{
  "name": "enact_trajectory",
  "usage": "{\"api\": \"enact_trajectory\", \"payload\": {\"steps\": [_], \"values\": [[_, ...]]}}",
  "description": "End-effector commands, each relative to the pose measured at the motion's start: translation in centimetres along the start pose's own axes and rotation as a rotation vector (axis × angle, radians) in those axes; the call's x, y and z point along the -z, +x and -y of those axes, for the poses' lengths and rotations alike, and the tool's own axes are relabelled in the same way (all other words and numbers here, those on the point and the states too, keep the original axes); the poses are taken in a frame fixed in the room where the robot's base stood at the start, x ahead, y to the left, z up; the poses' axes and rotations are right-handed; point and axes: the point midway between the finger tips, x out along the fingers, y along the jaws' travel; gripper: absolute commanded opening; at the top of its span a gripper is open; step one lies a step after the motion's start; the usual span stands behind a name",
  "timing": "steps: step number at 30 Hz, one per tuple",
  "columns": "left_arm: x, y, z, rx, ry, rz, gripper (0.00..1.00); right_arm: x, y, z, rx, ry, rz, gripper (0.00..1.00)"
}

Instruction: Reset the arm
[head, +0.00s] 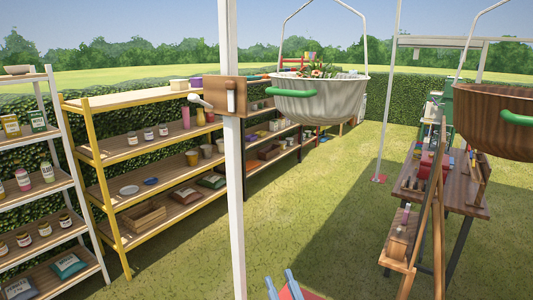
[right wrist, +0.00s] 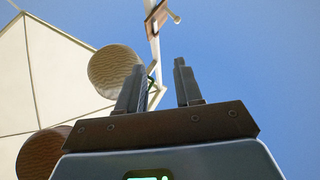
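My right gripper (right wrist: 160,75) points up at the sky in the right wrist view. Its two dark fingers stand apart with nothing between them. In the head view two bluish prongs at the bottom edge appear to be the tips of my right gripper (head: 281,284), low over the grass; the rest of that arm is out of frame. My left gripper does not show in either view.
A white post (head: 232,170) with a wooden crank block stands in front. A white hanging pot (head: 318,100) with flowers and a brown pot (head: 498,115) hang ahead. Shelves (head: 125,150) line the left; a workbench (head: 465,200) stands right. Grass between is open.

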Motion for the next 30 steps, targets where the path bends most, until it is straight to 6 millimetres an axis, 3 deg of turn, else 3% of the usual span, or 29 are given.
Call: {"api": "enact_trajectory", "payload": {"steps": [1,9,18,24,30], "values": [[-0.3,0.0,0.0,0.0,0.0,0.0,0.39,-1.0,-2.8,-0.9,-0.015,-0.005,0.026,0.35],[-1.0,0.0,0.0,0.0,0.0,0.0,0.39,-3.0,-15.1,-4.8,-0.116,-0.001,0.154,0.35],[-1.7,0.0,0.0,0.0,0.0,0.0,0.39,-4.2,-28.1,-6.9,-0.258,0.03,0.409,0.35],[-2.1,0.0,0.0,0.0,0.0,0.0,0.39,-4.7,-34.0,-6.8,-0.321,0.027,0.549,0.35],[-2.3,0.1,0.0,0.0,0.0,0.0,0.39,-4.9,-36.0,-7.0,-0.359,0.024,0.595,0.35]]}}
